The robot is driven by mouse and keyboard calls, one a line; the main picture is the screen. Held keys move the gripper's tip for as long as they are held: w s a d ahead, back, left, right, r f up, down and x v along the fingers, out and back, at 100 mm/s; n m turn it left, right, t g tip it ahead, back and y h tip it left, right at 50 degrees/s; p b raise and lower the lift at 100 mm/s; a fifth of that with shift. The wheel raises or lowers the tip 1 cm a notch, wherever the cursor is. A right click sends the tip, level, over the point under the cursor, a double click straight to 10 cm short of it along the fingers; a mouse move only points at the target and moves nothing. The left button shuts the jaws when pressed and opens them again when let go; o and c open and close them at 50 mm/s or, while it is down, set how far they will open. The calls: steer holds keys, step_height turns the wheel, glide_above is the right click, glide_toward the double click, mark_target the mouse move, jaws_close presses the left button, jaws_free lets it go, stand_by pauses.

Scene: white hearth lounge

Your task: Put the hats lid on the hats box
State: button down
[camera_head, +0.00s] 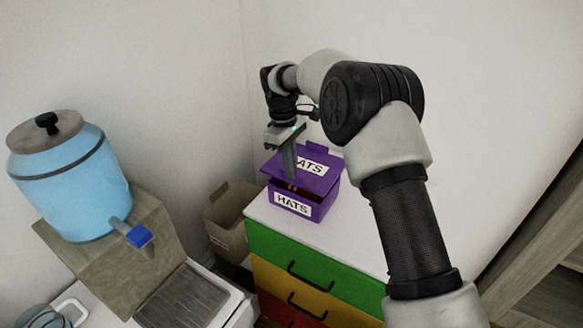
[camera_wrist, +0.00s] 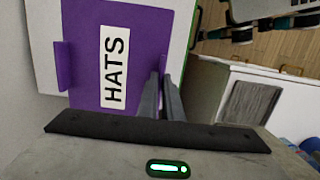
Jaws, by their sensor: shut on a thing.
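The purple hats box (camera_head: 275,203) stands on the white top of a drawer unit, with a white HATS label on its front. The purple hats lid (camera_head: 318,183), also labelled HATS, is over the box and looks tilted. A dark gap shows between lid and box at the front; I cannot tell whether they touch at the back. My gripper (camera_head: 290,178) points down and is shut on the lid near its front edge. In the wrist view the lid (camera_wrist: 82,90) fills the upper left, with my fingers (camera_wrist: 165,85) at its right edge; the box is hidden there.
The drawer unit (camera_head: 350,252) has free white top to the right of the box. An open brown bin (camera_head: 228,225) stands on its left. A blue drink dispenser (camera_head: 68,180) on a wooden stand is farther left. White walls close in behind.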

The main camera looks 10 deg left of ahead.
steer(key=shift+f+b, duration=1)
steer(key=shift+f, duration=1.1)
steer(key=c, duration=1.8)
jaws_free()
steer(key=shift+c, duration=0.2)
steer(key=shift+r, duration=0.1)
